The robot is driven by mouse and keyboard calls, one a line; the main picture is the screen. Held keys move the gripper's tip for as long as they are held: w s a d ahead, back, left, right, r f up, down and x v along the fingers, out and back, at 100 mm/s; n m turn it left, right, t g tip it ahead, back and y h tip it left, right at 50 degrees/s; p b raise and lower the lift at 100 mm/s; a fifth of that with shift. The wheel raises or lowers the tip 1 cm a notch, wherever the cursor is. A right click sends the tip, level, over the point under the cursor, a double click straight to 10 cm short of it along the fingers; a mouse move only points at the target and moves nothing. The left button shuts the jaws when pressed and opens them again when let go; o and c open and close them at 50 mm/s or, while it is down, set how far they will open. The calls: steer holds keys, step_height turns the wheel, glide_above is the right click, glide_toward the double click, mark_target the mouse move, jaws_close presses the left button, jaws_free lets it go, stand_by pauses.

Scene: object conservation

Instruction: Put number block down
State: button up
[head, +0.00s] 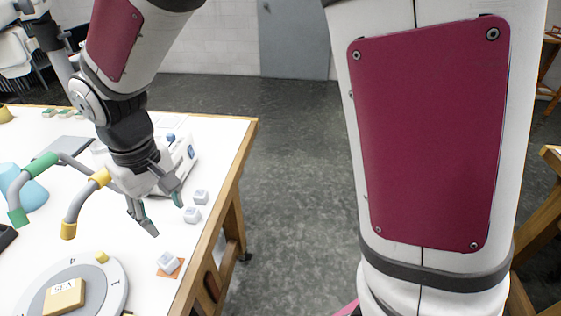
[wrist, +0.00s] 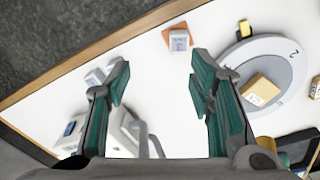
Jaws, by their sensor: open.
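Small pale number blocks lie near the right edge of the white table. One block (head: 169,261) sits tilted on an orange square (head: 161,272); this block also shows at the top of the wrist view (wrist: 179,41). Two more blocks, one nearer (head: 191,215) and one farther (head: 201,197), stand apart from it; they show at the left finger in the wrist view (wrist: 95,77). My gripper (head: 164,216) is open and empty above the table, just left of these two blocks. In the wrist view its green-padded fingers (wrist: 160,78) are wide apart with bare table between them.
Grey curved tubes with green and yellow ends (head: 75,205) stand left of my gripper. A white device (head: 185,158) is behind it. The table's wooden edge (head: 213,225) is close right.

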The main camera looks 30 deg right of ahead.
steer(key=s+d+r+m+t, duration=0.2)
steer(key=s+d+r, duration=0.3)
steer(key=d+r, duration=0.55)
steer(key=s+d+r+m+t, duration=0.3)
steer(key=s+d, duration=0.5)
steer(key=s, duration=0.2)
steer(key=shift+d+r, duration=0.25)
steer(key=shift+r, duration=0.15)
